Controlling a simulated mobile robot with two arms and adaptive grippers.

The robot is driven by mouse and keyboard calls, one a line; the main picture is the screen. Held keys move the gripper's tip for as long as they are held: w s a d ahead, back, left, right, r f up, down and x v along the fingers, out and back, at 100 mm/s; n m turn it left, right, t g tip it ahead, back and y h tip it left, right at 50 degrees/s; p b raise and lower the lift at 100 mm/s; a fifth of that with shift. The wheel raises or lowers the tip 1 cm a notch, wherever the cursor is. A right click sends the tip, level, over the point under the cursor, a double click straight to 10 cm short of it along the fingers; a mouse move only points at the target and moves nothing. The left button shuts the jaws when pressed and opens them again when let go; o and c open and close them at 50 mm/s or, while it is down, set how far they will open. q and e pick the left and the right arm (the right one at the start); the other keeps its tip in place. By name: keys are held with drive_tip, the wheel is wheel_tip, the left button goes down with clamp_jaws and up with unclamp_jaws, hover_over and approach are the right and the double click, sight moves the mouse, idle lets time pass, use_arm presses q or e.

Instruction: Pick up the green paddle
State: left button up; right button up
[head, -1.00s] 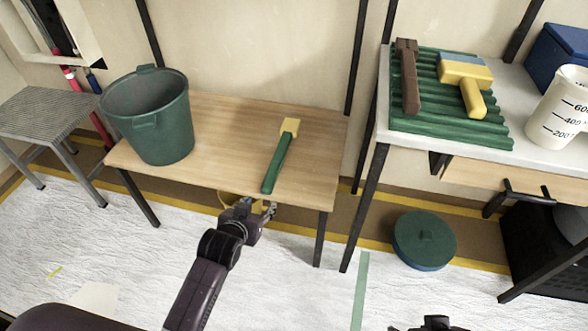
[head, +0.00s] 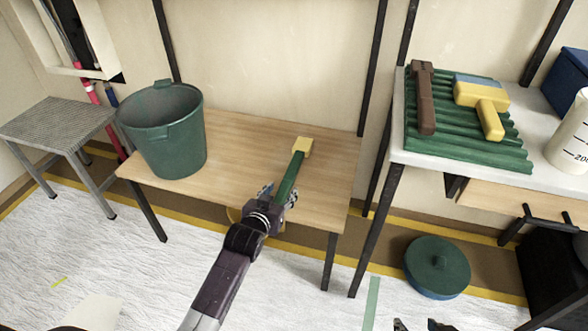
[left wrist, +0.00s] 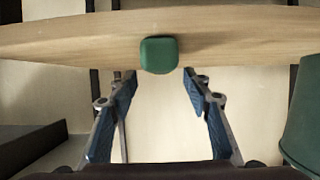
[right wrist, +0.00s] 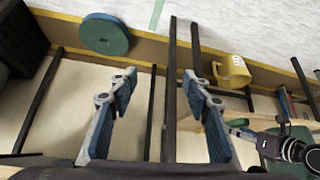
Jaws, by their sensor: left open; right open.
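The green paddle (head: 289,178) lies on the wooden table (head: 235,138), its yellow head (head: 302,147) toward the back and its green handle toward the front edge. In the left wrist view, the handle's green end (left wrist: 159,55) faces me between the fingers, a little beyond their tips. My left gripper (head: 278,194) is open and empty at the table's front edge, around or just short of the handle end. Its fingers also show in the left wrist view (left wrist: 160,80). My right gripper (right wrist: 161,80) is open and empty, low at the bottom of the head view.
A green bucket (head: 165,130) stands on the table's left. At right, a table holds a green ridged board (head: 455,145), a brown tool (head: 425,98) and a yellow-handled brush (head: 485,105). A round green lid (head: 437,262) is on the floor below.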

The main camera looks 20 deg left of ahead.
sight(285, 184)
use_arm(q)
drive_tip(key=b+x, duration=0.2)
drive_tip(key=x, duration=0.2)
drive_tip(key=shift+w+f, duration=0.1)
drive_tip(key=shift+f, duration=0.1)
drive_tip(key=shift+w, duration=0.15)
clamp_jaws()
use_arm(e)
drive_tip(key=w+a+r+t+y, duration=0.1)
drive_tip(key=w+a+r+t, duration=0.2)
drive_tip(key=w+r+t, duration=0.2)
drive_tip(key=w+r, duration=0.3)
drive_tip(key=w, duration=0.1)
drive_tip(key=shift+a+r+t+y, duration=0.25)
drive_tip(key=shift+t+y, duration=0.05)
drive_tip(key=shift+t, duration=0.1)
use_arm(q)
drive_tip(key=shift+r, duration=0.25)
use_arm(e)
drive_tip(key=shift+s, duration=0.15)
